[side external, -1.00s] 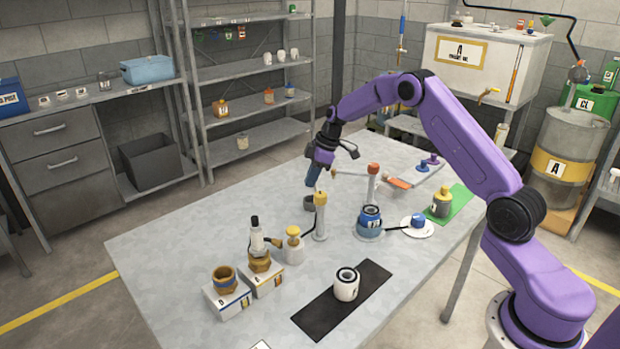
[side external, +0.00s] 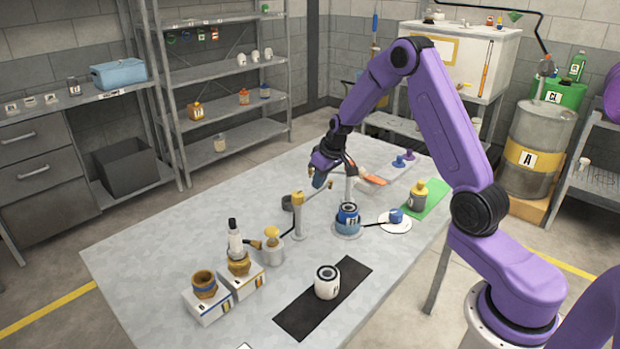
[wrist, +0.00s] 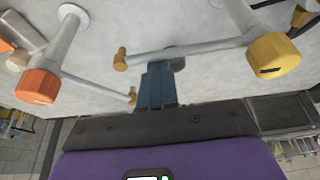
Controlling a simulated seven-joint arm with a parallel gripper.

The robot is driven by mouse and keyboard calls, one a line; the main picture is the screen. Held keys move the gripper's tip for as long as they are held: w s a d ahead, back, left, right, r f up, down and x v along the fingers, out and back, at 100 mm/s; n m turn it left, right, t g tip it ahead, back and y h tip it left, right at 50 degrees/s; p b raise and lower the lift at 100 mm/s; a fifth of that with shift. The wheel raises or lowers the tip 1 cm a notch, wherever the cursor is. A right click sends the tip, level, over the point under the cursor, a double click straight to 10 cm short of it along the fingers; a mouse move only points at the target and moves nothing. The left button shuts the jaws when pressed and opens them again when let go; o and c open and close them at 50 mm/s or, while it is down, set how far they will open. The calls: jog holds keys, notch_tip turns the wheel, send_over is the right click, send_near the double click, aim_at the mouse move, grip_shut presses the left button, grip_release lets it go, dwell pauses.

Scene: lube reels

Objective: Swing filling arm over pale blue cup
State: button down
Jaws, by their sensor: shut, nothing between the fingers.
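A yellow-capped post (side external: 298,215) carries a thin grey arm that runs right and back to a brown tip near my gripper. An orange-capped post (side external: 351,175) stands further right, with its own arm pointing left. In the wrist view, my gripper (wrist: 160,70) has its blue fingers shut and empty, close against the yellow-capped arm (wrist: 190,50) between the two posts. My gripper also shows in the side view (side external: 318,182).
A white jar (side external: 327,284) stands on a black mat (side external: 300,318). Two boxes with brown pots stand front left. A white saucer (side external: 394,227) holds a blue item, and a grey yellow-topped bottle (side external: 419,194) stands on a green mat.

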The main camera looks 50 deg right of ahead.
jog(key=s+a+m+h, duration=0.1)
jog(key=s+m, duration=0.2)
jog(key=s, duration=0.3)
jog(key=shift+s, duration=0.35)
jog(key=shift+s+a, duration=0.1)
jog(key=shift+a, duration=0.05)
dwell(0.6)
